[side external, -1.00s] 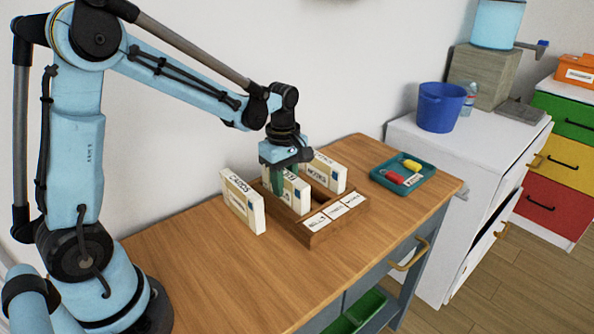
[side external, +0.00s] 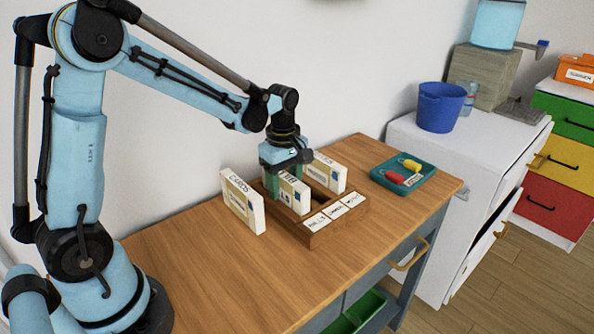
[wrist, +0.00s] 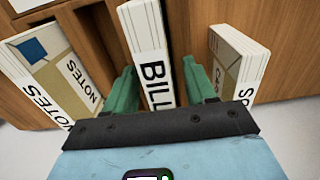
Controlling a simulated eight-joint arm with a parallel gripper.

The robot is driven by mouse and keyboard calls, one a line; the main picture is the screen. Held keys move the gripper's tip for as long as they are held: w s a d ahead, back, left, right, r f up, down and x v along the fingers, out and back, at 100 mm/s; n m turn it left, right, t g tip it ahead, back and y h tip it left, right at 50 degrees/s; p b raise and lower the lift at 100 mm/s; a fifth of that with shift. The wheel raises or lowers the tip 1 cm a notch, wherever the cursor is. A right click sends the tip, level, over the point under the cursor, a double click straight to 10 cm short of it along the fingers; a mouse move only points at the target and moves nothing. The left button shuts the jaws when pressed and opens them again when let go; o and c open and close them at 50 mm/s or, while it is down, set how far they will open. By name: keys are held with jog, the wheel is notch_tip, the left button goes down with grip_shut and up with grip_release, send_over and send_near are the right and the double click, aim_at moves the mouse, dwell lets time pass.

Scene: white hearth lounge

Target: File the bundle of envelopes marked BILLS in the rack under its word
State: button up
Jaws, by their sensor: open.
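The BILLS bundle (side external: 291,193), a white block of envelopes, stands upright in the left compartment of the wooden rack (side external: 325,235). That compartment lines up with the left front label (side external: 314,222), which seems to read BILLS. My gripper (side external: 286,183) is over the bundle with its green fingers open. In the wrist view the BILLS bundle (wrist: 149,60) stands between the fingers, with a gap showing on each side. The lower part of the bundle is hidden by the rack.
A CARDS bundle (side external: 243,203) stands on the table left of the rack. A NOTES bundle (side external: 328,172) stands at the rack's right compartment. The middle compartment looks empty. A teal tray (side external: 377,178) with red and yellow items lies to the right. The table front is clear.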

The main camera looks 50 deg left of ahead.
notch_tip(320, 180, up, 12)
jog(key=shift+f, duration=0.1)
jog(key=shift+s+d+m, duration=0.15)
jog(key=shift+s+m, duration=0.05)
jog(key=shift+m, duration=0.1)
jog(key=s+d+f+m+t, duration=0.1)
jog(key=s+d+m+t, duration=0.1)
jog(key=m, duration=0.6)
jog(key=s+d+f+m+t, duration=0.2)
jog(key=s+d+m+t, duration=0.1)
jog(key=s+m+t, duration=0.2)
jog(key=s+m, duration=0.2)
jog(key=m, duration=0.2)
jog(key=shift+s+d+f, duration=0.2)
jog(key=shift+s+d, duration=0.05)
jog(key=shift+d, duration=0.1)
